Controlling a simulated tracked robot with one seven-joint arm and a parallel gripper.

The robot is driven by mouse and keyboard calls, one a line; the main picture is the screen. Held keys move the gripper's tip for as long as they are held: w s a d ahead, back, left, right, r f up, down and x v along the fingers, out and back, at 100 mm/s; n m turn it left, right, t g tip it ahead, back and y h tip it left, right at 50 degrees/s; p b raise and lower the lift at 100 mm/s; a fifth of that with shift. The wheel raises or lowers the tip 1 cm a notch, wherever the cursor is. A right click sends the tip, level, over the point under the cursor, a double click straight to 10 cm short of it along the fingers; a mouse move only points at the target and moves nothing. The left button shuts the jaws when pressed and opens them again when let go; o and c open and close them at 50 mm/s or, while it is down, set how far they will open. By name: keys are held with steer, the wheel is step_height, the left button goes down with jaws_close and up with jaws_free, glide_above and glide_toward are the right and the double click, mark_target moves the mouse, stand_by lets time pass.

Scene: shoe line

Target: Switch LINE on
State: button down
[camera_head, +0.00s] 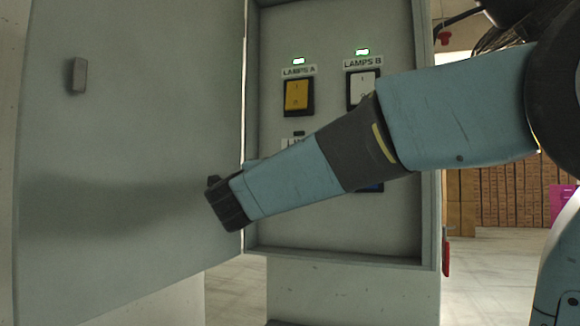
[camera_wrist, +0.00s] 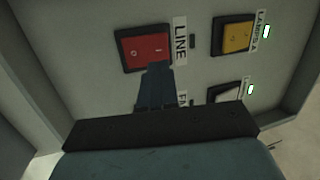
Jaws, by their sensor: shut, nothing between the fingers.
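The red LINE rocker switch (camera_wrist: 143,46) sits in a black frame on the panel in the wrist view. Its small indicator (camera_wrist: 192,42) beside the LINE label (camera_wrist: 180,42) is dark. My gripper (camera_wrist: 158,68) is shut and empty, its fingertips overlapping the switch's lower edge in the picture. I cannot tell whether they touch it. In the head view my arm hides the red switch and the fingers. A dark indicator (camera_head: 299,133) shows just above the arm there.
Yellow LAMPS A (camera_head: 297,95) and white LAMPS B (camera_head: 361,87) switches have lit green indicators. A blue switch (camera_head: 370,188) is mostly hidden by my arm. The open cabinet door (camera_head: 120,130) stands left; the cabinet's raised rim (camera_head: 340,259) surrounds the panel.

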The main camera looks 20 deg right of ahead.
steer(key=shift+s+d+f+m+g+h, duration=0.15)
steer(key=shift+m+g+h, duration=0.3)
steer(key=shift+m+h, duration=0.25)
steer(key=shift+s+d+m+g+h, duration=0.15)
steer(key=shift+m+g+h, duration=0.35)
steer(key=shift+m, duration=0.3)
steer(key=shift+w, duration=0.2)
steer(key=x, duration=1.4)
